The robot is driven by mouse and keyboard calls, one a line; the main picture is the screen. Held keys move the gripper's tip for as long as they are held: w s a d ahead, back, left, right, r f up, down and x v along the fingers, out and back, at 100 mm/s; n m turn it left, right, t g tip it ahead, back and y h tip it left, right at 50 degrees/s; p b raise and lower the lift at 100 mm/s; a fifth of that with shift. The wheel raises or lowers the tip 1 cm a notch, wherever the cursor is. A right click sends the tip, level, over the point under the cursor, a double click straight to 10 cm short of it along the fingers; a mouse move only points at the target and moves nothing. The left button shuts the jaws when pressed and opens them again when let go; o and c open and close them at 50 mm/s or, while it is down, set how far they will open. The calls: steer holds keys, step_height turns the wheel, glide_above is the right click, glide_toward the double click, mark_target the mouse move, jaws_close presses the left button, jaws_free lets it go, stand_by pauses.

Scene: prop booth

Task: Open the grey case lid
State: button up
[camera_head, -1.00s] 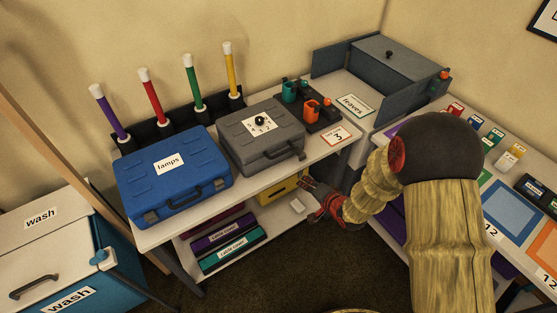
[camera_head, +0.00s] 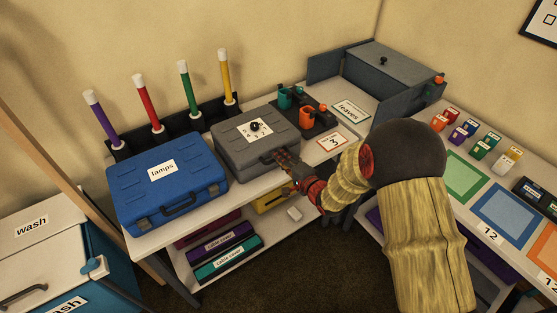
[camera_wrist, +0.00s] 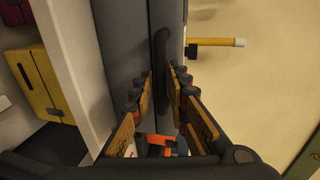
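The grey case (camera_head: 238,152) stands on the white shelf top with its lid down. A white label and a dark round knob (camera_head: 255,126) are on its lid. My gripper (camera_head: 280,157) is at the case's front, by its dark handle. In the wrist view, my gripper (camera_wrist: 162,75) is open, with its two fingers apart. The dark handle (camera_wrist: 161,48) lies between and just beyond the fingertips, in front of the grey case side (camera_wrist: 124,40). I cannot tell whether the fingers touch it. In the head view, my fingers cover part of the handle.
A blue "lamps" case (camera_head: 150,195) stands close on the left. Orange and teal mugs (camera_head: 306,118) on a dark tray stand at the right, near a "3" card (camera_head: 332,142). A yellow box (camera_head: 270,201) sits on the shelf below.

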steer(key=shift+w+a, duration=0.1)
steer(key=shift+w, duration=0.1)
steer(key=shift+c, duration=0.6)
jaws_close()
